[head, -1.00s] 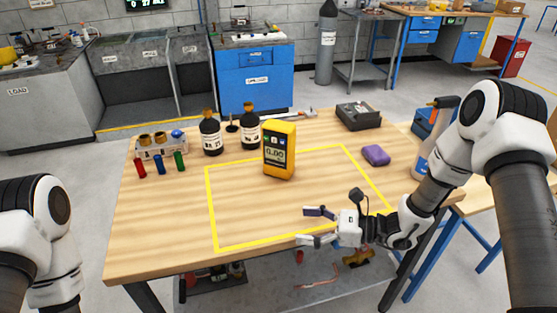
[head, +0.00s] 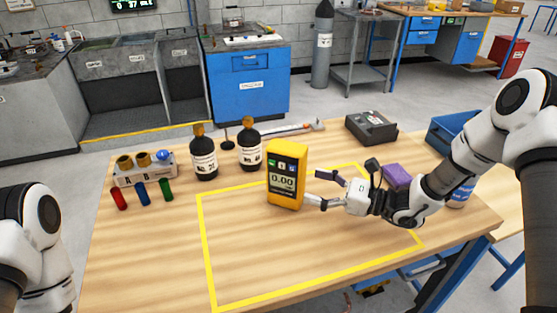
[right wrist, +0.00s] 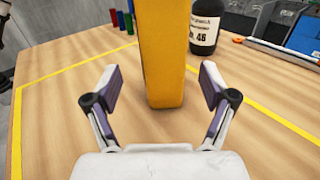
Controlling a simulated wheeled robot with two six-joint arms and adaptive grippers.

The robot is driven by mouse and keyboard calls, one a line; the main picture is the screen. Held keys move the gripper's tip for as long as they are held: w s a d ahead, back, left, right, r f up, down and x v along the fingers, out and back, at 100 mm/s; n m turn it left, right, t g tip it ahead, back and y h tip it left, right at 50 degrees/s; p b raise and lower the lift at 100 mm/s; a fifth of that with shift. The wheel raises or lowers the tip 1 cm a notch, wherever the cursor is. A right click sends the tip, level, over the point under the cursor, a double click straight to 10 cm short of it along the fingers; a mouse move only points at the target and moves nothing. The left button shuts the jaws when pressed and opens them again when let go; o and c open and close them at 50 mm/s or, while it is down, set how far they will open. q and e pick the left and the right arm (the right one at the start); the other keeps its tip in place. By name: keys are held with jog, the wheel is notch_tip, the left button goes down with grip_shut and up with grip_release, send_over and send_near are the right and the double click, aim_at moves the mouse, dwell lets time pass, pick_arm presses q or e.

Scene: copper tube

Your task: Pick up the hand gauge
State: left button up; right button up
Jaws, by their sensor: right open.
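The hand gauge (head: 286,176) is a yellow upright meter with a dark face and a display reading 0.00. It stands on the wooden table (head: 140,260), at the back part of the yellow outlined area. My right gripper (head: 314,188) is open, just to the right of the gauge, with its fingers pointing at it. In the right wrist view the gauge (right wrist: 161,50) stands ahead between the two spread fingers (right wrist: 156,85), and its top is cut off. No contact with the fingers is visible. My left gripper is out of view; only part of my left arm shows.
Two dark bottles (head: 204,160) (head: 250,151) stand behind and left of the gauge. A rack (head: 145,172) and small coloured cylinders (head: 142,194) are at the left. A purple block (head: 397,176) lies behind my right wrist, and a dark box (head: 371,127) at the back. The front tabletop is clear.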

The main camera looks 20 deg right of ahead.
aim_at(287, 146)
jog(key=shift+w+a+f, duration=0.1)
jog(key=shift+w+a, duration=0.2)
jog(key=shift+w, duration=0.4)
jog(key=a, duration=0.2)
jog(key=shift+w+a+r+p, duration=0.25)
jog(key=shift+w+a+p, duration=0.05)
jog(key=shift+w+p, duration=0.05)
jog(key=w+a, duration=0.1)
jog(key=w+a+f, duration=0.1)
jog(key=w+a, duration=0.1)
jog(key=shift+w+p, duration=0.15)
jog(key=shift+p, duration=0.15)
jog(key=shift+d+r, duration=0.1)
jog(key=shift+s, duration=0.25)
jog(key=c, duration=0.3)
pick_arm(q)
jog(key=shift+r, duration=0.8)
pick_arm(e)
jog(key=shift+w, duration=0.1)
grip_shut()
notch_tip(287, 146, up, 10)
jog(key=shift+r+b, duration=0.1)
jog(key=shift+b, duration=0.35)
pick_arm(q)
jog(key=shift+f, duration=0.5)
